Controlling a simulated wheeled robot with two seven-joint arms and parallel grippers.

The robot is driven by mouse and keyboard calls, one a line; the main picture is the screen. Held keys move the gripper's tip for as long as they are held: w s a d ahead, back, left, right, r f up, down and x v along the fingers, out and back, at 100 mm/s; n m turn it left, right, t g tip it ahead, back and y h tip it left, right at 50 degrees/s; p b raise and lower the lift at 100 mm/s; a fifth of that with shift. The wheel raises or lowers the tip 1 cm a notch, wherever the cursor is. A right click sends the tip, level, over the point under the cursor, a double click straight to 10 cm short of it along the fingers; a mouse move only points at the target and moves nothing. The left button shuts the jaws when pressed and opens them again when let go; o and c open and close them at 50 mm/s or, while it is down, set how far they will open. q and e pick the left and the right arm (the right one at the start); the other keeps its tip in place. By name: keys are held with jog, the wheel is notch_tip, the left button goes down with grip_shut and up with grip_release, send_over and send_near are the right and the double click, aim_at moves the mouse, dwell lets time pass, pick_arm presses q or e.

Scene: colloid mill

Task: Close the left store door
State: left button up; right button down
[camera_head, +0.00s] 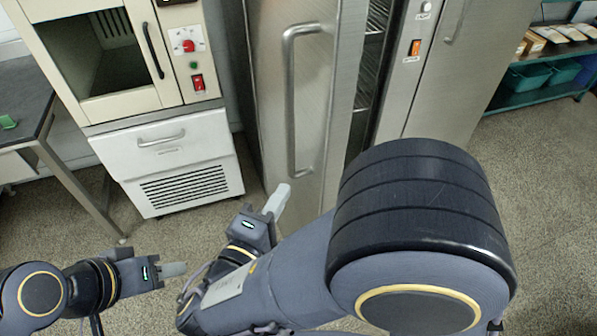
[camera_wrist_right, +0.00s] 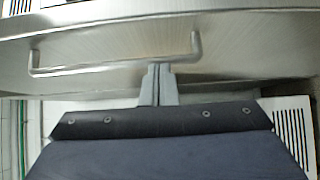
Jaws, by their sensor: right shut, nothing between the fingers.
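The left store door (camera_head: 262,100) is a stainless steel panel with a long vertical bar handle (camera_head: 290,100). It stands partly open, and wire shelves show in the gap on its right. My right gripper (camera_head: 284,192) is shut and empty, close to the door below the handle. In the right wrist view its fingertips (camera_wrist_right: 158,68) overlap the handle's bar (camera_wrist_right: 100,70) in the picture; I cannot tell whether they touch it or the door (camera_wrist_right: 250,45). My left gripper (camera_head: 183,269) is over the floor at lower left, away from the door; its fingers look like one piece from here.
A cream oven (camera_head: 110,110) stands on a white drawer unit (camera_head: 170,165) to the left. The neighbouring steel door (camera_head: 445,80) is on the right. A green shelf rack (camera_head: 550,92) stands at far right. My right arm hides the store's lower part.

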jog(key=p, duration=0.2)
send_near(310, 146)
jog(key=x, duration=0.4)
jog(key=shift+w+d, duration=0.15)
jog(key=shift+w, duration=0.15)
jog(key=shift+w+d, duration=0.25)
jog(key=shift+w, duration=0.25)
